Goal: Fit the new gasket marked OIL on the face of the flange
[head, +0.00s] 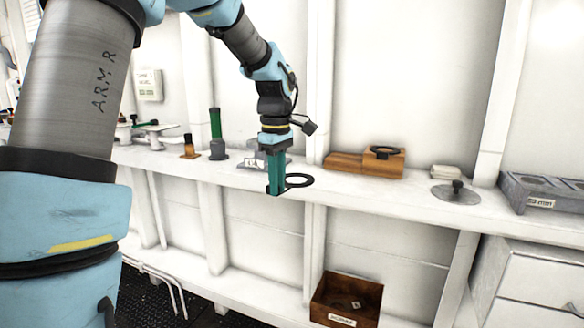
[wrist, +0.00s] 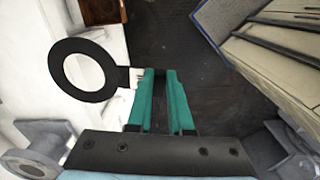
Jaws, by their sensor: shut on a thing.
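My gripper (head: 275,188) has green fingers and is shut on the tab of a flat black ring gasket (head: 306,181). The gripper is at the front edge of the white shelf. In the wrist view the gasket (wrist: 110,76) sticks out to the left of the fingertips (wrist: 157,75), clear of other things. No OIL mark can be read on it. A grey round flanged part (wrist: 32,163) shows at the lower left of the wrist view, apart from the gasket. In the head view a grey labelled part (head: 250,159) stands behind my gripper, partly hidden; I cannot tell if it is the flange.
Wooden blocks (head: 360,166) on the shelf carry another black ring (head: 384,152). A grey disc with a knob (head: 455,194) and a grey labelled tray (head: 545,193) are to the right. A green-topped tool (head: 216,135) stands left. A wooden bin (head: 345,300) sits below.

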